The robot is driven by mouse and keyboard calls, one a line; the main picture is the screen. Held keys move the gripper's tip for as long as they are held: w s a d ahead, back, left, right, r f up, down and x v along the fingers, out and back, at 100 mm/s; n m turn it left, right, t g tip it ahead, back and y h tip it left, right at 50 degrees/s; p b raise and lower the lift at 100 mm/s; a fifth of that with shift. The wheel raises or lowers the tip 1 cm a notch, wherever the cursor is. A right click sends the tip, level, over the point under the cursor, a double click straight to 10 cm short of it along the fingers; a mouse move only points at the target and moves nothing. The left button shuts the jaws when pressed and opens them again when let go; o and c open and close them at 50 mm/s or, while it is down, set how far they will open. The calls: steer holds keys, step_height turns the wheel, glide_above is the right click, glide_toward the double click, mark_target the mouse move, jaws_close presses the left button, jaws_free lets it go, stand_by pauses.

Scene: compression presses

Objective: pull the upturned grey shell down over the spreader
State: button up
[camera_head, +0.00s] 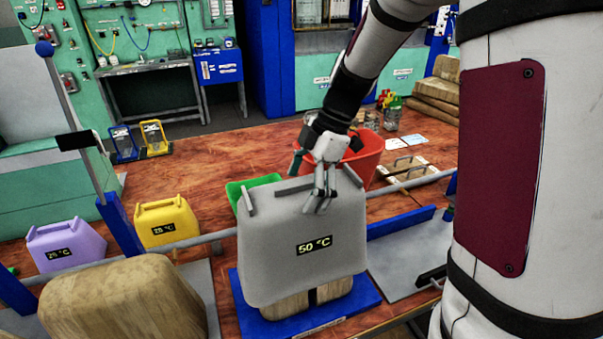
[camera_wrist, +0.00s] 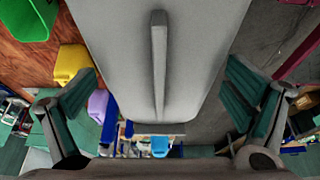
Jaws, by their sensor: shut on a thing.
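The upturned grey shell (camera_head: 290,235), marked 50 °C, sits mouth down over the wooden spreader (camera_head: 290,306) on a blue base (camera_head: 345,308). The lower ends of the spreader's wooden halves show below the shell's rim; the rest is hidden inside. My gripper (camera_head: 320,190) is at the top of the shell, toward its right side, and is shut on the shell. In the wrist view the shell (camera_wrist: 195,50) with a raised grey bar (camera_wrist: 159,65) lies between my widely spaced fingers. The exact contact of the fingers is not clear.
A second wooden form (camera_head: 120,300) stands at left. Purple (camera_head: 67,245) and yellow (camera_head: 167,221) shells sit behind it. A green bin (camera_head: 240,188) and red bin (camera_head: 368,155) stand behind the grey shell. A grey rail (camera_head: 400,186) runs across at the shell's sides.

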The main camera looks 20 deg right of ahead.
steer(key=shift+f+b, duration=1.1)
steer(key=shift+f, duration=1.8)
steer(key=shift+f+b, duration=0.3)
steer(key=shift+f, duration=0.3)
steer(key=o, duration=1.4)
steer(key=shift+o, duration=0.2)
steer(key=v, duration=1.2)
steer(key=shift+r, duration=0.1)
